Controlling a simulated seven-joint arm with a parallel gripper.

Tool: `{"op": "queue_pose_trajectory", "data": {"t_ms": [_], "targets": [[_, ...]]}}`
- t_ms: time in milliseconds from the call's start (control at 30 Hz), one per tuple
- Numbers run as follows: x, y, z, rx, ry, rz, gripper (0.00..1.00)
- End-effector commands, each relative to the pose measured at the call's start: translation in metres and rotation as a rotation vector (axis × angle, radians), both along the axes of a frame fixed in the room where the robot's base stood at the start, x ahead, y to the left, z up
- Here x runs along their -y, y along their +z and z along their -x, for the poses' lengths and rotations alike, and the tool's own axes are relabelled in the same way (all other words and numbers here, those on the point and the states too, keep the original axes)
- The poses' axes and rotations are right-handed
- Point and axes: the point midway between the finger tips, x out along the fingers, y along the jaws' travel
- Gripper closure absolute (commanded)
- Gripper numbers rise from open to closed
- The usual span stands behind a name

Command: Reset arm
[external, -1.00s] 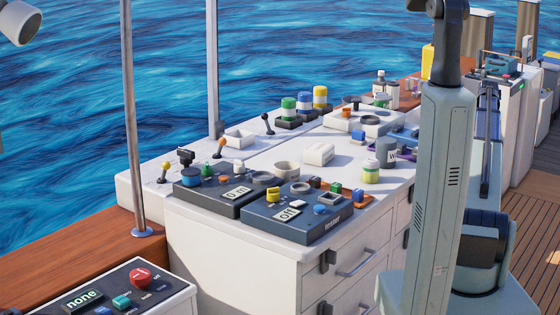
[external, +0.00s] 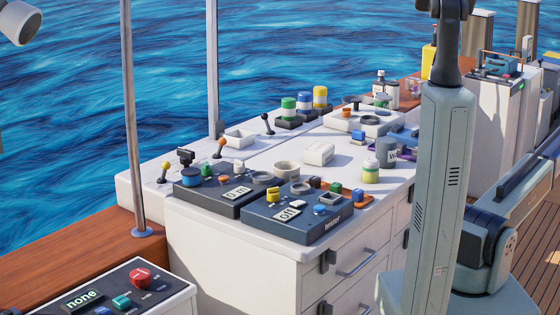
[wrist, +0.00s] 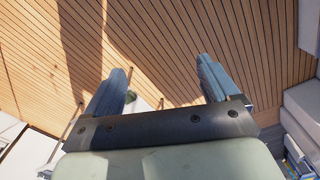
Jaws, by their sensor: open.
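My gripper (wrist: 162,66) shows in the wrist view with its two blue-grey fingers spread apart. Nothing is between the fingers. It points toward the wooden plank deck (wrist: 185,40). In the external view my arm stands at the right of the white counter (external: 228,244), and the gripper itself is out of sight. One of my arm links now reaches toward the right edge of that view.
The counter carries a dark panel reading "off" (external: 300,226), several knobs and levers, a white box (external: 318,153) and a yellow-green jar (external: 370,171). A panel with a red button (external: 140,277) stands at front left. Open deck (external: 535,265) lies at right.

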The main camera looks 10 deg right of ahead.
Motion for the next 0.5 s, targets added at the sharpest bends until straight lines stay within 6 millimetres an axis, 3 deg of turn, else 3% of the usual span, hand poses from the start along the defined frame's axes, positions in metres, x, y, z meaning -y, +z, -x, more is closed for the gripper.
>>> {"op": "queue_pose_trajectory", "data": {"t_ms": [200, 500], "targets": [[0.002, -0.027, 0.037, -0.043, -0.06, -0.065, 0.12], [-0.026, -0.075, 0.033, -0.079, -0.03, -0.116, 0.12]]}}
